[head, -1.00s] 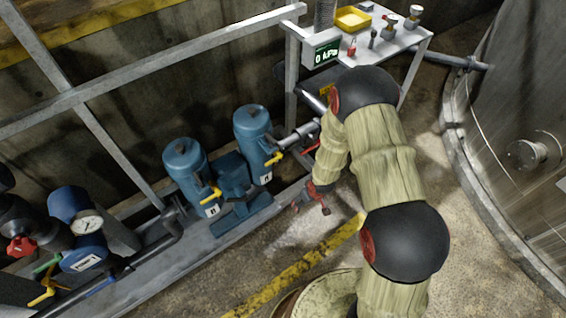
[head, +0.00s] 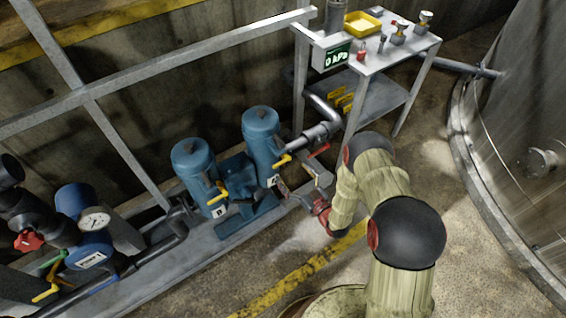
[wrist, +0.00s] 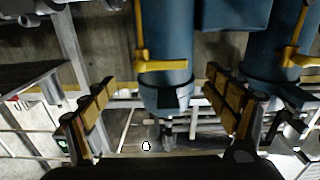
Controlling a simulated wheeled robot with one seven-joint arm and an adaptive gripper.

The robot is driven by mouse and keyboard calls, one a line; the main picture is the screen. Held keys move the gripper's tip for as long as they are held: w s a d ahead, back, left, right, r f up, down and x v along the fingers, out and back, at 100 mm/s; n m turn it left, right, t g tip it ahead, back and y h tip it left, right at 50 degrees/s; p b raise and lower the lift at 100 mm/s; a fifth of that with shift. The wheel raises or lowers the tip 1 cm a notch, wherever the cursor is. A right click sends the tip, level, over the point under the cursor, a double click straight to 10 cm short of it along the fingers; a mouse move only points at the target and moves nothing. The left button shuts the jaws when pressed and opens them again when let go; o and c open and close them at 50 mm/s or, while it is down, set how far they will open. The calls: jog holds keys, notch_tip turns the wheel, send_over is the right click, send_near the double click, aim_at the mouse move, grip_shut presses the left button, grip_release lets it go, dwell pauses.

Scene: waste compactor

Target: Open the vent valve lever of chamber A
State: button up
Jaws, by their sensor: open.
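Chamber A is the right one of two blue cylinders (head: 262,132) in the head view, with a label at its foot. A yellow lever (head: 282,160) sticks out low on its right side. A red lever (head: 319,151) sits by the grey pipe to its right; I cannot tell which lever is the vent's. My gripper (head: 275,188) is open and empty, close to the foot of chamber A. In the wrist view, my open fingers (wrist: 160,108) frame the middle blue cylinder (wrist: 166,20), and its yellow lever (wrist: 162,67) lies beyond them, apart from both.
Chamber B (head: 193,165) stands to the left with its own yellow lever (head: 218,192). A metal table (head: 375,62) with a yellow tray (head: 362,22) and a 0 kPa display (head: 332,57) is behind. A railing (head: 150,70) runs behind the chambers; a large steel tank (head: 525,130) is right.

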aim_at(283, 163)
jog(key=b+x, duration=0.1)
jog(key=x, duration=0.6)
jog(key=shift+w+a+b, duration=0.1)
jog(key=shift+b, duration=0.2)
jog(key=shift+c, duration=0.4)
jog(key=c, duration=1.5)
jog(key=shift+c, duration=0.6)
